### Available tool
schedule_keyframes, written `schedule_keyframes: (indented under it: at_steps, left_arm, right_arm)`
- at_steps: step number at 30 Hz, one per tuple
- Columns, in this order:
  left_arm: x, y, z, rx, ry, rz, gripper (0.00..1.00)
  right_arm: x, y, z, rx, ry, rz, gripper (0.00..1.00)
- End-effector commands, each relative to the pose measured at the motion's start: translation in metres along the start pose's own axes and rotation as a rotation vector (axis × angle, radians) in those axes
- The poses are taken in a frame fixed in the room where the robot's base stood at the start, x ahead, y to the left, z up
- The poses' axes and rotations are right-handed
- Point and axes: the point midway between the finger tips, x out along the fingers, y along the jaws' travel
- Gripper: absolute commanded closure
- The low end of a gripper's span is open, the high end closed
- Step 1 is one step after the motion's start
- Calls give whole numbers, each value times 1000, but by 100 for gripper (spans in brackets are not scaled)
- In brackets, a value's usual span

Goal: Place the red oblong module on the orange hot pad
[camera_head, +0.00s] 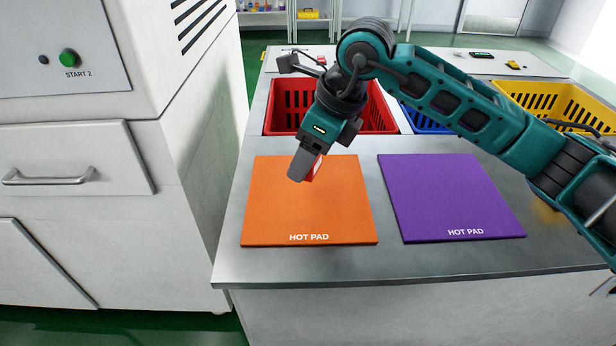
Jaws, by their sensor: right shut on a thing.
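The orange hot pad (309,215) lies flat on the metal counter, left of the purple hot pad (452,200). My right gripper (303,172) points down over the upper middle of the orange pad. It is shut on the red module (313,169), of which only a small red part shows beside the fingers. The rest of the module is hidden by the gripper. I cannot tell for sure whether the module touches the pad. My left gripper is not in view.
Behind the pads stand a red crate (274,128), a blue crate (427,122) and a yellow crate (532,98). A white machine (178,190) with a green START 2 button (69,57) stands left of the counter. The counter's front strip (400,262) is clear.

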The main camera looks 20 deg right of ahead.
Motion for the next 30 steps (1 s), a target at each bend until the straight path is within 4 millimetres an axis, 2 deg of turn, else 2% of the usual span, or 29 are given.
schedule_keyframes:
  at_steps: [5, 12, 23, 24, 30]
  left_arm:
    - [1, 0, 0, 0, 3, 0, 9]
    - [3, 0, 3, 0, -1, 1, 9]
    - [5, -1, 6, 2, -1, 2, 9]
    - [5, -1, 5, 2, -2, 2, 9]
    - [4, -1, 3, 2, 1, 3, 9]
  right_arm:
    - [12, 0, -6, 2, 2, 0, 78]
    - [42, 0, -18, 2, 2, 0, 78]
    - [47, 0, -20, 1, 0, -1, 78]
    - [46, 0, -19, 1, 1, -1, 39]
    - [45, 0, -19, 1, 1, -1, 20]
